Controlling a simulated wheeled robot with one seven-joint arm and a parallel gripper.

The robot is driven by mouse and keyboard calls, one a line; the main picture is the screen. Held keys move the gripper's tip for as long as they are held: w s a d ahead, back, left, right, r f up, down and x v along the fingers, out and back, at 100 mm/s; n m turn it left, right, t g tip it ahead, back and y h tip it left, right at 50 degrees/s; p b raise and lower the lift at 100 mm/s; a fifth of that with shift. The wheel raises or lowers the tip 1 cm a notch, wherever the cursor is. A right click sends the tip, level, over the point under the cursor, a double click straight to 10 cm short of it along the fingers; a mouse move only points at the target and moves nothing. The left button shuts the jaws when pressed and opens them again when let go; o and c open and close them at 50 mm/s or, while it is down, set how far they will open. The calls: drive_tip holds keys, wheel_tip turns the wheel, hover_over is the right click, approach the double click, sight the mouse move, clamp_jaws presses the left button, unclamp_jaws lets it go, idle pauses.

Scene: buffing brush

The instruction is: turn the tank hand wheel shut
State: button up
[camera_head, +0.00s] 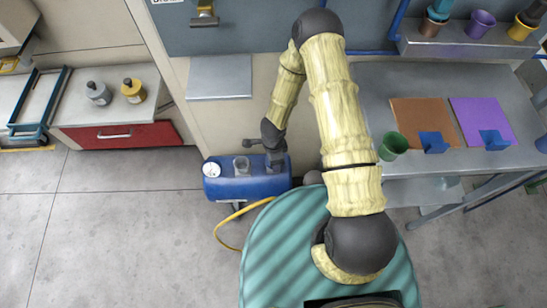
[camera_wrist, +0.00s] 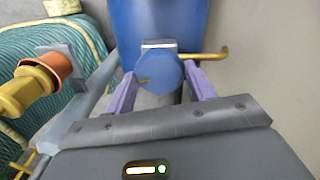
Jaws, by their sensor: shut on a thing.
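The blue tank (camera_head: 243,188) lies low against the cabinet front in the head view, with a round white gauge (camera_head: 211,170) at its left end. It also fills the top middle of the wrist view (camera_wrist: 160,22). A round blue hand wheel (camera_wrist: 160,74) shows face-on in front of the tank in the wrist view. My gripper (camera_wrist: 160,82) has its two purple fingers on either side of this wheel and is shut on it. In the head view my gripper (camera_head: 276,160) is at the tank's right end, where it hides the wheel.
A brass-coloured pipe (camera_wrist: 208,54) sticks out right of the wheel. A yellow hose (camera_head: 226,225) curves on the floor below the tank. A metal workbench (camera_head: 372,112) with a green cup (camera_head: 393,145) stands at right. A red drawer (camera_head: 125,135) is at left. The left floor is clear.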

drive_tip(key=shift+s+a+m, duration=0.1)
drive_tip(key=shift+a+m, duration=0.1)
drive_tip(key=shift+m, duration=1)
drive_tip(key=o, duration=1)
drive_tip(key=shift+d, duration=0.1)
drive_tip(key=shift+c, duration=0.2)
drive_tip(key=shift+r, duration=0.1)
wheel_tip(320, 180, up, 12)
drive_tip(key=p, duration=0.3)
drive_tip(key=shift+p, duration=0.35)
